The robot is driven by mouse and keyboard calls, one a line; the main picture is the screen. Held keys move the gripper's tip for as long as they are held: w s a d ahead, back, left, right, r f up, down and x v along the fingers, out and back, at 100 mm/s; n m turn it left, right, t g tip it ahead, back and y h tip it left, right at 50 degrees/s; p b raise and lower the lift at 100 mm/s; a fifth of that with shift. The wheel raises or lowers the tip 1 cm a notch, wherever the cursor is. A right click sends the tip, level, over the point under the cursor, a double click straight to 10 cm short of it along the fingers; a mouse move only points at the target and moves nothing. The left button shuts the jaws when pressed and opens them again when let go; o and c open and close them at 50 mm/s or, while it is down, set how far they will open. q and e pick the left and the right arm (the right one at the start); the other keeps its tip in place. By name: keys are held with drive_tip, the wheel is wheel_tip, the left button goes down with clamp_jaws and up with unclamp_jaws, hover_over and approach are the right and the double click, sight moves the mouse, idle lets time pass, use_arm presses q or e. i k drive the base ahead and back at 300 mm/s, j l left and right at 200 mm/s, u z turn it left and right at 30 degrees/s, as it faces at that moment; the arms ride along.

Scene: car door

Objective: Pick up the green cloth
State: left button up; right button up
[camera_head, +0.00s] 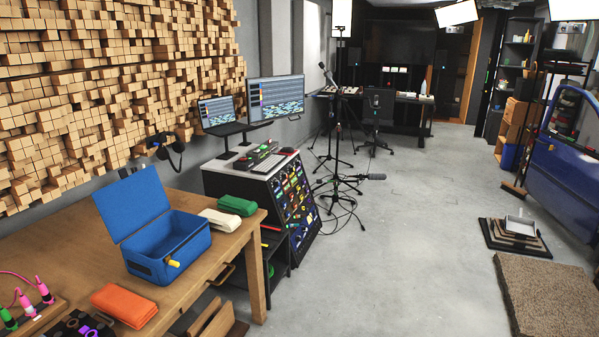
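A folded green cloth (238,205) lies on the wooden table (187,292) near its far right corner. A cream folded cloth (220,220) lies just in front of it, very close or touching. An orange folded cloth (124,304) lies nearer, at the table's front part. A blue box (168,247) with its lid raised stands left of the cream cloth. Neither of my grippers shows in the head view.
Pink and green plugs with cables (30,302) lie at the table's near left. An equipment rack (290,205) stands beyond the table. A microphone stand (336,130) and cables are farther off. Grey floor (400,260) is clear to the right; a blue car door (562,175) is at far right.

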sight(238, 206)
drive_tip(key=i+u, duration=0.15)
drive_tip(key=i, duration=0.3)
drive_tip(key=i+l+u, duration=0.15)
drive_tip(key=i, duration=0.35)
drive_tip(key=i+l+u, duration=0.2)
drive_tip(key=i, duration=0.25)
drive_tip(key=i+l+u, duration=0.2)
drive_tip(key=i+u, duration=0.25)
drive_tip(key=i+l+u, duration=0.25)
drive_tip(key=u, duration=0.2)
drive_tip(key=i+l+u, duration=0.25)
drive_tip(key=l+u, duration=0.25)
drive_tip(key=i+l+u, duration=0.2)
drive_tip(key=l+u, duration=0.25)
drive_tip(key=i+l+u, duration=0.1)
drive_tip(key=l+u, duration=0.2)
drive_tip(key=l, duration=0.35)
drive_tip(key=l+u, duration=0.3)
drive_tip(key=l, duration=0.35)
